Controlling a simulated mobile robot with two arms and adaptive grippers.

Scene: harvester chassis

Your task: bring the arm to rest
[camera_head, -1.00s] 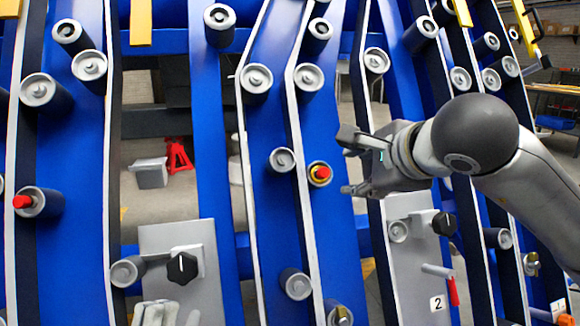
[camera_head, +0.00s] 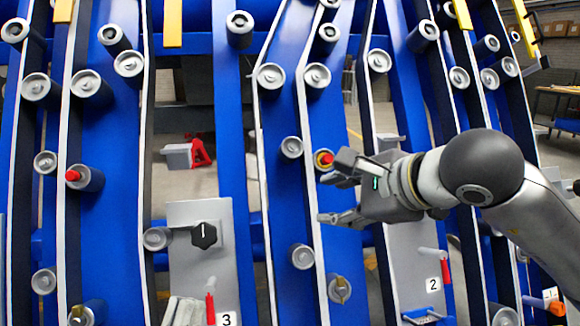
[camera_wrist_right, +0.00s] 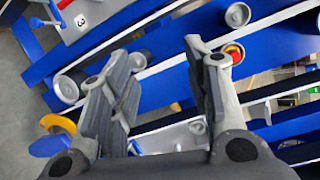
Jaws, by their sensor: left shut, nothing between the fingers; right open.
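My right gripper (camera_head: 330,190) comes in from the right in the head view, in front of the blue chassis (camera_head: 235,180). Its two fingers are spread apart with nothing between them. A red button with a yellow ring (camera_head: 324,159) shows just beyond the upper finger; I cannot tell if they touch. In the right wrist view the open fingers (camera_wrist_right: 155,62) straddle a blue bar and the red button (camera_wrist_right: 235,53) lies beside the right finger.
A grey plate (camera_head: 185,265) carries a black knob (camera_head: 204,235) and a red-handled lever (camera_head: 210,308). Plate 2 (camera_head: 408,285) has another red-handled lever (camera_head: 444,268). Several grey rollers (camera_head: 271,76) stick out from the chassis.

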